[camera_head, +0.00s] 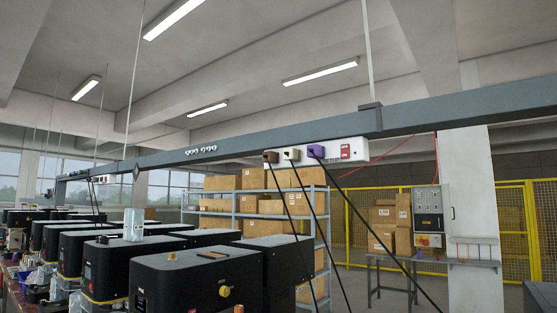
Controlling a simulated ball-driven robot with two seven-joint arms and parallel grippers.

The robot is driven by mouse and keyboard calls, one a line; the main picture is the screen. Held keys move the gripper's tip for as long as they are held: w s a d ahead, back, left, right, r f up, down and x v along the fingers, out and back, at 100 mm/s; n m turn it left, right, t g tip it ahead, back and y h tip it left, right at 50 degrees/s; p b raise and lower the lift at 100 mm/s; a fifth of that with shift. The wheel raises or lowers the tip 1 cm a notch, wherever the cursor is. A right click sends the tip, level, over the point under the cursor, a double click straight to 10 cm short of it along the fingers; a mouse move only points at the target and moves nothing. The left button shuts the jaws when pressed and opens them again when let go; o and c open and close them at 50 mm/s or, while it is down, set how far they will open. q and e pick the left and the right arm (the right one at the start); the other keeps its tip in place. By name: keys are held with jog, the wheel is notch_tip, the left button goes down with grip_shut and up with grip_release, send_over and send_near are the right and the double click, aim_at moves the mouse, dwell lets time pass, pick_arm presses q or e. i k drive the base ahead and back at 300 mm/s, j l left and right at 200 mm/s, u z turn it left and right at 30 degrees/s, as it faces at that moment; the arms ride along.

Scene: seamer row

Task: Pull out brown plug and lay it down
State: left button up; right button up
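The brown plug (270,157) sits in the white socket strip (331,153) that hangs under the grey overhead rail. It is the leftmost of three plugs. A cream plug (291,154) is beside it and a purple plug (316,150) is to the right of that. A black cable runs down from each plug toward the lower right. Neither of my grippers shows in the head view.
The grey rail (440,113) crosses the view, hung from thin rods. Black machines (197,279) stand in a row at lower left. Shelving with cardboard boxes (221,183), a small bench (452,262) and a yellow fence (355,228) stand behind.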

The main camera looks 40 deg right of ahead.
aim_at(272, 157)
jog(key=i+z, duration=0.1)
jog(key=z, duration=0.7)
jog(key=i+j+z, duration=0.1)
jog(key=z, duration=0.35)
jog(key=i+j+z, duration=0.45)
jog(key=j, duration=0.3)
jog(key=j+z, duration=0.25)
jog(key=i+j+z, duration=0.2)
jog(key=j, duration=0.35)
jog(key=j+z, duration=0.25)
jog(key=j, duration=0.15)
jog(key=i+j+z, duration=0.1)
jog(key=j, duration=3.1)
jog(key=i+z, duration=0.05)
